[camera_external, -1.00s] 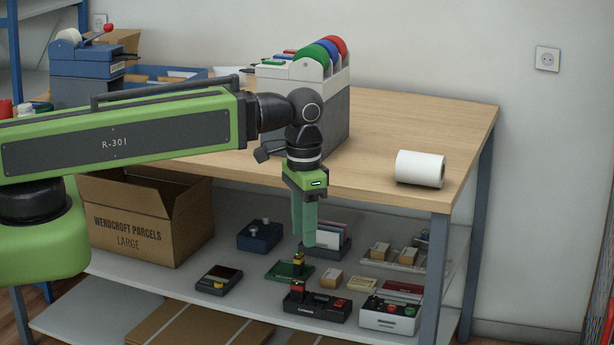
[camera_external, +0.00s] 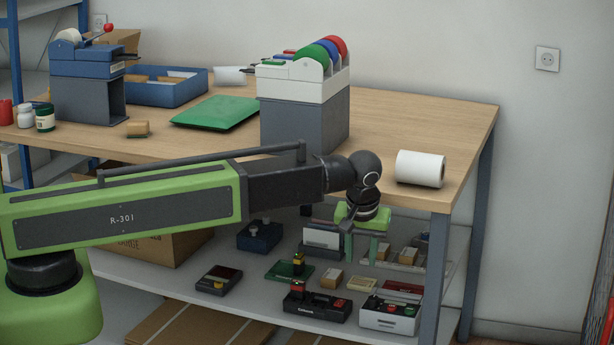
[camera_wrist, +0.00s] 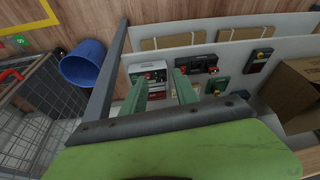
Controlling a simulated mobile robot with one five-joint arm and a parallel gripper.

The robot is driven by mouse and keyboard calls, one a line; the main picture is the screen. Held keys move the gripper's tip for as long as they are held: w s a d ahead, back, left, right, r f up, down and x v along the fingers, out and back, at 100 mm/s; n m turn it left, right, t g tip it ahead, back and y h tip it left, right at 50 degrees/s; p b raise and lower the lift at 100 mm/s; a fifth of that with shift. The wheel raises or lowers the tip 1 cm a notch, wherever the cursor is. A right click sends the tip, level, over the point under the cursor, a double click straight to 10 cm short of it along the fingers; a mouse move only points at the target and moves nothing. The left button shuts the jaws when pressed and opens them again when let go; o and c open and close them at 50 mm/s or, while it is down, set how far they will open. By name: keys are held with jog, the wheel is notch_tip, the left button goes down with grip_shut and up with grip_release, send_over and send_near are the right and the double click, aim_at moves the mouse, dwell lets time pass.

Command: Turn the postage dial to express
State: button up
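I cannot make out which part is the postage dial, and no "express" marking is readable. A white control box (camera_external: 390,315) with red, green and dark knobs stands at the shelf's front right; it also shows in the wrist view (camera_wrist: 148,68). A black control unit (camera_external: 318,307) with red parts is left of it, also in the wrist view (camera_wrist: 198,66). My gripper (camera_external: 364,250) is open and empty, above the shelf and below the table top's front edge. In the wrist view its fingers (camera_wrist: 160,86) are apart, the white box appearing beyond and between them.
The table top (camera_external: 400,120) overhangs the shelf, with a paper roll (camera_external: 420,168) near its edge. A table leg (camera_external: 437,270) stands right of the white box. A green lever unit (camera_external: 292,269), a card holder (camera_external: 322,241) and small boxes crowd the shelf. A carton (camera_external: 150,245) is left.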

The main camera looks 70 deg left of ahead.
jog(key=w+d+b+x, duration=0.1)
jog(key=b+x, duration=0.6)
jog(key=x, duration=0.2)
jog(key=w+d+b+x, duration=0.1)
jog(key=d+b+x, duration=0.1)
jog(key=b+x, duration=0.6)
notch_tip(320, 180, down, 2)
jog(key=shift+w+f+n+y, duration=0.1)
jog(key=shift+w+n+y, duration=0.2)
jog(key=shift+w, duration=0.1)
send_near(375, 301)
jog(key=x, duration=0.5)
jog(key=shift+w+f, duration=0.15)
jog(key=shift+f, duration=0.2)
jog(key=shift+b+x, duration=0.9)
jog(key=shift+b, duration=0.15)
jog(key=shift+a+f+b, duration=0.25)
jog(key=shift+f+b, duration=0.3)
jog(key=shift+f, duration=0.1)
jog(key=shift+r, duration=0.1)
jog(key=shift+c, duration=0.2)
